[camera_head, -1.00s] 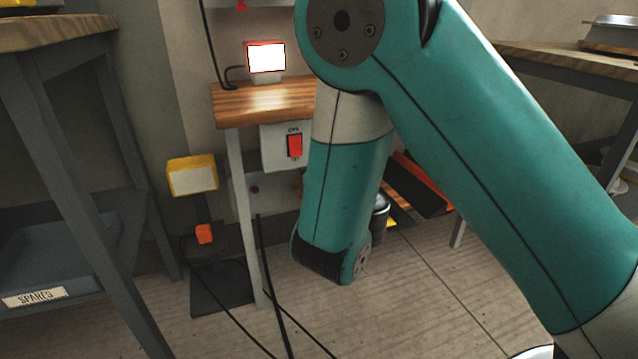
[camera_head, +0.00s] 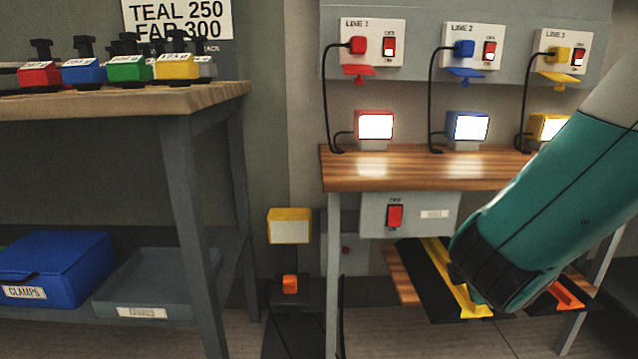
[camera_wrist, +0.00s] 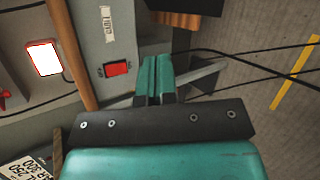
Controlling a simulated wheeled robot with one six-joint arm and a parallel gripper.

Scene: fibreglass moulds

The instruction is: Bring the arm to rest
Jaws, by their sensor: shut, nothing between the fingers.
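My gripper (camera_wrist: 158,78) shows in the wrist view with its two teal fingers together and nothing between them. It is close to a grey switch box with a red rocker switch (camera_wrist: 117,69); I cannot tell the gap, and no contact is clear. In the head view my teal arm comes in from the right and bends in front of the right part of the wooden bench (camera_head: 400,172). The gripper itself does not show in the head view.
A wall panel (camera_head: 420,80) carries three plugged lines with switches; lit lamps (camera_head: 375,127) stand on the bench. A yellow-framed lamp (camera_head: 290,226) stands left of it. A worktable (camera_head: 130,98) with coloured blocks and a blue clamps bin (camera_head: 60,265) is at left.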

